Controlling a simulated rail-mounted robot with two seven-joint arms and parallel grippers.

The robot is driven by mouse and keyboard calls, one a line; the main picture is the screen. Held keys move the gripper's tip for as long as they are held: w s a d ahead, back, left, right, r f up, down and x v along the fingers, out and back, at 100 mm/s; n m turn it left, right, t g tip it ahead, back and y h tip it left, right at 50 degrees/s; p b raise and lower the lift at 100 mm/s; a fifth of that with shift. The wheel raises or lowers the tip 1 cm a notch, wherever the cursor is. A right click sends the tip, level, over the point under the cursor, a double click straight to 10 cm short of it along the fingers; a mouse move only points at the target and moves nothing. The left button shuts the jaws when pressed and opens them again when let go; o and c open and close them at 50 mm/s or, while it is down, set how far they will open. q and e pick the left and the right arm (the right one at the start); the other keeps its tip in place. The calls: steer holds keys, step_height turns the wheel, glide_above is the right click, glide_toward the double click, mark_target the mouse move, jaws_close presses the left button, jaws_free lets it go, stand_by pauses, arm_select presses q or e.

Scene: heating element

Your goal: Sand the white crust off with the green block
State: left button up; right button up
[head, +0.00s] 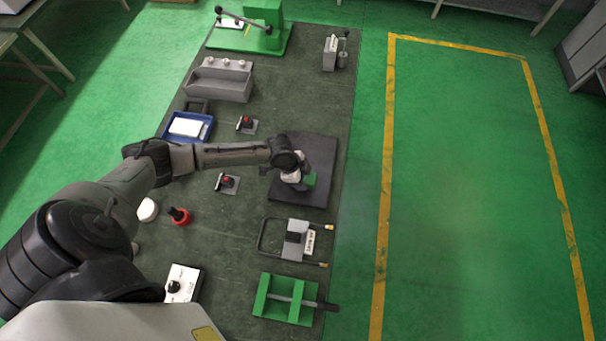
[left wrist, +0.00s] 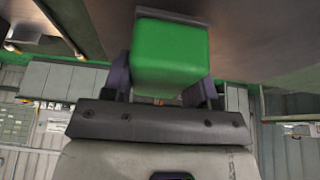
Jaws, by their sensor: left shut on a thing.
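My left gripper (head: 303,182) is shut on the green block (head: 310,179), over the dark square plate (head: 318,150) on the bench. In the left wrist view the green block (left wrist: 170,50) sits between the two fingers, with a grey-brown layer along its far face. A dark surface lies close beyond it; I cannot tell whether they touch. A looped dark rod (head: 268,232) with brass-coloured ends and a labelled grey block lies below the plate in the head view. I cannot make out any white crust. My right gripper is not in view.
A green fixture (head: 262,297) stands near the bench's lower end. Red-handled clamps (head: 228,182), a blue tray (head: 204,135), a grey trough (head: 220,84) and a green press (head: 262,32) stand along the bench. A white control box (head: 184,284) is at lower left.

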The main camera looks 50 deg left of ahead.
arm_select(q)
steer(key=r, duration=0.1)
steer(key=r+p, duration=0.2)
steer(key=shift+w+a+r, duration=0.2)
steer(key=shift+w+a, duration=0.1)
steer(key=shift+w, duration=0.05)
steer(key=shift+s+r+p, duration=0.1)
steer(key=shift+r+p, duration=0.25)
steer(key=shift+p, duration=0.15)
step_height(320, 180, up, 2)
steer(key=shift+r+p, duration=0.25)
steer(key=shift+p, duration=0.95)
